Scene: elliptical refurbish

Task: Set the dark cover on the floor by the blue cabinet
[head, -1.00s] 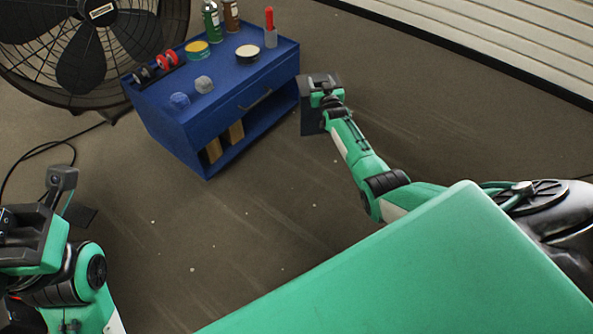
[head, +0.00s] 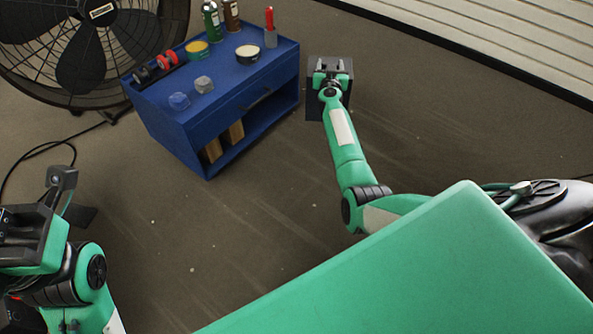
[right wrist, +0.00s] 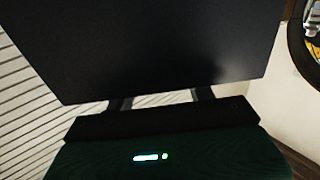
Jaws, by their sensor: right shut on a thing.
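The dark cover (head: 316,105) is a flat dark panel, held by my right gripper (head: 330,66) just right of the blue cabinet (head: 190,130). In the right wrist view the cover (right wrist: 150,45) fills the upper middle, and the right gripper's fingers (right wrist: 160,98) meet its lower edge. The right gripper is shut on the cover. I cannot tell whether the cover touches the floor. My left gripper (head: 75,205) is at the lower left in the head view, far from the cover; its fingers are not clear.
The cabinet top bears cans, a red-handled tool and small blocks. A large black fan (head: 100,50) stands behind it at the left, with a cable on the floor. Brown floor (head: 240,220) is open in front and to the right. A slatted wall (head: 500,35) runs along the upper right.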

